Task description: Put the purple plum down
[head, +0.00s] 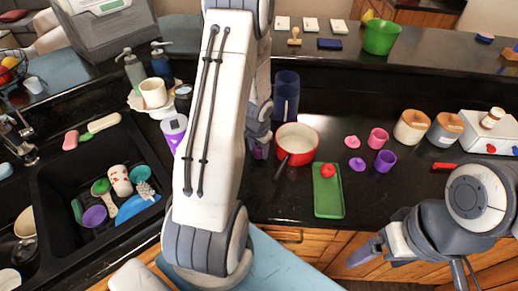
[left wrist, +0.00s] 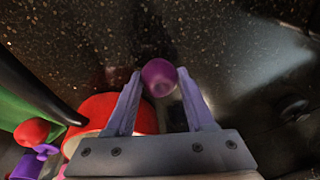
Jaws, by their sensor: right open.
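The purple plum (left wrist: 160,77) shows in the left wrist view between the fingertips of my left gripper (left wrist: 160,73), which touch it on both sides. Dark speckled counter lies beyond it; its height above the counter is hard to tell. In the head view, my left gripper (head: 260,147) points down just left of the red pot, and my arm covers much of that area. The plum cannot be made out clearly there. My right gripper (head: 367,251) is open and empty, low at the right, in front of the counter edge.
The red pot (head: 305,137) has a dark handle toward the front. A green tray (head: 328,198) holds a red tomato-like item (head: 328,170). Pink and purple cups (head: 385,161) and canisters (head: 412,127) stand right. A dark blue container (head: 286,95) stands behind. The sink (head: 55,180) is left.

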